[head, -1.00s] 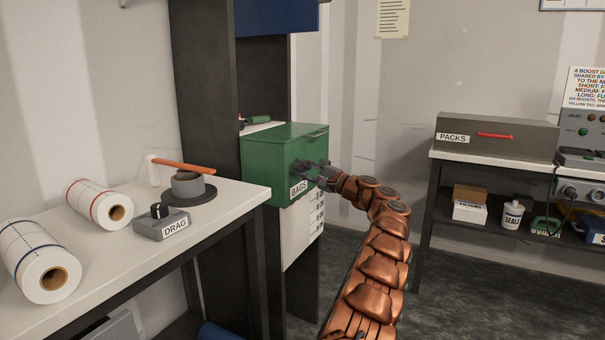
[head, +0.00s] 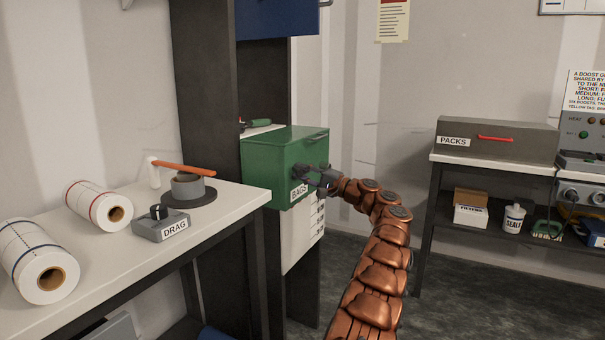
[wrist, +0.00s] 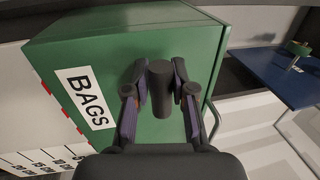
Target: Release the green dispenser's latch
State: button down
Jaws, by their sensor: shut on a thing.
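The green dispenser (head: 290,160) is a box labelled BAGS on the dark shelf unit, left of my arm in the head view. It fills much of the wrist view (wrist: 115,50). A dark, rounded latch knob (wrist: 160,88) stands out from its front face. My gripper (head: 312,174) is at that front face. In the wrist view my gripper (wrist: 161,95) has its two fingers on either side of the knob and is shut on it. The dispenser's lid looks closed. A thin handle (wrist: 213,118) runs along one edge of the face.
A white bench (head: 110,270) at left holds paper rolls, a DRAG box (head: 161,225) and a tape roll on a stand. A grey PACKS box (head: 497,139) with a red handle sits on a bench at right. The floor between is open.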

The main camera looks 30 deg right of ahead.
jog(key=c, duration=1)
grip_release()
jog(key=shift+d, duration=0.4)
jog(key=shift+c, duration=0.2)
jog(key=shift+o, duration=0.3)
jog(key=shift+a, duration=0.25)
jog(key=v, duration=1.2)
